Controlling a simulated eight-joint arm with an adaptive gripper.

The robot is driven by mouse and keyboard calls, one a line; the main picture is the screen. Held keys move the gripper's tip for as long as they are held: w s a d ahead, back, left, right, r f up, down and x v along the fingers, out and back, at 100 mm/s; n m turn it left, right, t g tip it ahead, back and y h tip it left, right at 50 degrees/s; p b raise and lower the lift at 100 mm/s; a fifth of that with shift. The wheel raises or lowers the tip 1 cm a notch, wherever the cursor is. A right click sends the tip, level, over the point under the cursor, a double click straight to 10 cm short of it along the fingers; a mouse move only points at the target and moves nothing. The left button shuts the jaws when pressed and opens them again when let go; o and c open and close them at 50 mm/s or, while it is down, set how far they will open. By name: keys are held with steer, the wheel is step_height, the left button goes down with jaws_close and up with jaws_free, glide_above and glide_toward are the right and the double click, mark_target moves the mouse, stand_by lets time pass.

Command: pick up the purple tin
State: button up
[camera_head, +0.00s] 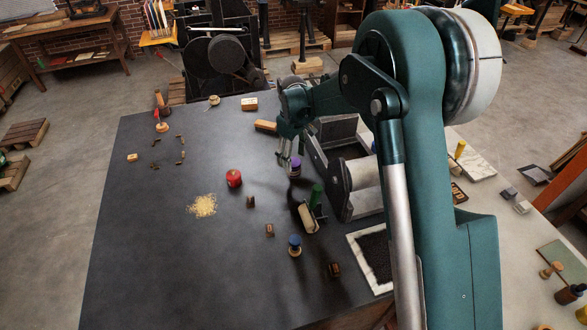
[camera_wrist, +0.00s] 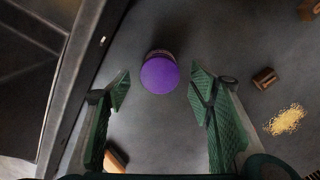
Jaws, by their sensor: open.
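The purple tin (camera_head: 295,167) stands on the dark table, just left of the press frame. In the wrist view its round purple lid (camera_wrist: 160,75) shows from above, a little beyond the fingertips and between their lines. My gripper (camera_head: 289,150) hangs just above and behind the tin in the head view. In the wrist view my gripper (camera_wrist: 160,90) is open, with one green finger on each side and nothing between the pads. The tin's lower side is mostly hidden under its lid in the wrist view.
The press (camera_head: 350,180) stands close on the tin's right. A green-handled roller (camera_head: 309,212) and a blue-topped stamp (camera_head: 295,245) are nearer the front.

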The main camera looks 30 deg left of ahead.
mark_target(293, 162)
steer(key=shift+f, duration=0.1)
steer(key=shift+f, duration=2.5)
steer(key=c, duration=1.1)
steer(key=shift+r, duration=0.2)
steer(key=shift+r, duration=4.85)
